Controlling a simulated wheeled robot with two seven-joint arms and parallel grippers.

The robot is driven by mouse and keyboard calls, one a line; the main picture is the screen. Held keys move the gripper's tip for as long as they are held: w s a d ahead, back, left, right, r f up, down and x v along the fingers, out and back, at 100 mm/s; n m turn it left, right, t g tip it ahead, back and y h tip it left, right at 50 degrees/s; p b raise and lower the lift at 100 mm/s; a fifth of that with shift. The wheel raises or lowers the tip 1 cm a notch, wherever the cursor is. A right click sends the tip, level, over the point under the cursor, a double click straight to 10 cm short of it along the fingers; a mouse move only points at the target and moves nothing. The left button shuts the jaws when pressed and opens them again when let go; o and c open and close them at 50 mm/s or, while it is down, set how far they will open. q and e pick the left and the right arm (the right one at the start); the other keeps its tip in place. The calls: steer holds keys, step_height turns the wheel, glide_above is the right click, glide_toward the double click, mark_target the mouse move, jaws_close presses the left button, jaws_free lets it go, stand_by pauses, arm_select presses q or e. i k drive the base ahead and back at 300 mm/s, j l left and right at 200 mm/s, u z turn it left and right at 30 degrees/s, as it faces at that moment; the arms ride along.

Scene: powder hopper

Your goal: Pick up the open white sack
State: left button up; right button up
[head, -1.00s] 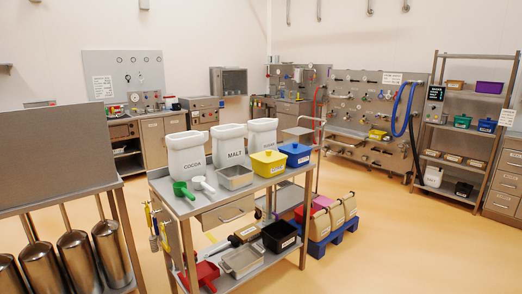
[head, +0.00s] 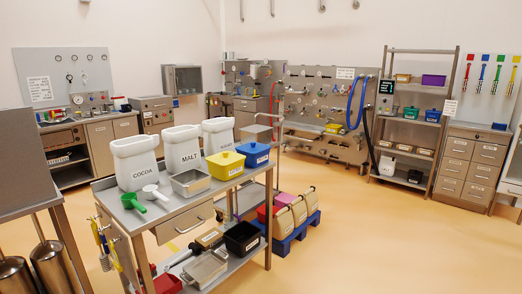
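Three white open-topped sack-shaped containers stand in a row along the back of a steel table (head: 168,226). The nearest, on the left, is the white sack marked COCOA (head: 136,160). Behind it to the right is the white sack marked MALT (head: 183,150). The third white sack (head: 218,134) is farthest, with its label mostly hidden. I cannot tell from the label or shape which one is singled out as open. Neither of my grippers is in view.
A green scoop (head: 133,202), white scoop (head: 158,196), steel pan (head: 193,182), yellow bin (head: 227,165) and blue bin (head: 256,154) sit in front of the sacks. A blue pallet (head: 290,238) with sacks stands behind the table. The floor at right is clear.

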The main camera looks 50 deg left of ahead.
mark_target(182, 147)
steer(key=j+z, duration=0.25)
steer(key=z, duration=0.25)
steer(key=j+z, duration=0.25)
steer(key=z, duration=0.2)
steer(key=j+z, duration=0.4)
steer(key=j, duration=0.6)
steer(key=j+z, duration=0.4)
steer(key=j, duration=0.65)
steer(key=j+z, duration=0.1)
steer(key=j, duration=1.9)
steer(key=j+u, duration=0.2)
steer(key=u, duration=0.15)
steer(key=i+j+u, duration=0.15)
steer(key=u, duration=0.2)
steer(key=i+j+u, duration=0.1)
steer(key=j+u, duration=0.25)
steer(key=u, duration=0.45)
steer(key=j+u, duration=0.1)
steer(key=u, duration=0.85)
steer(key=i+u, duration=0.1)
steer(key=u, duration=0.35)
steer(key=j+u, duration=0.1)
steer(key=u, duration=0.85)
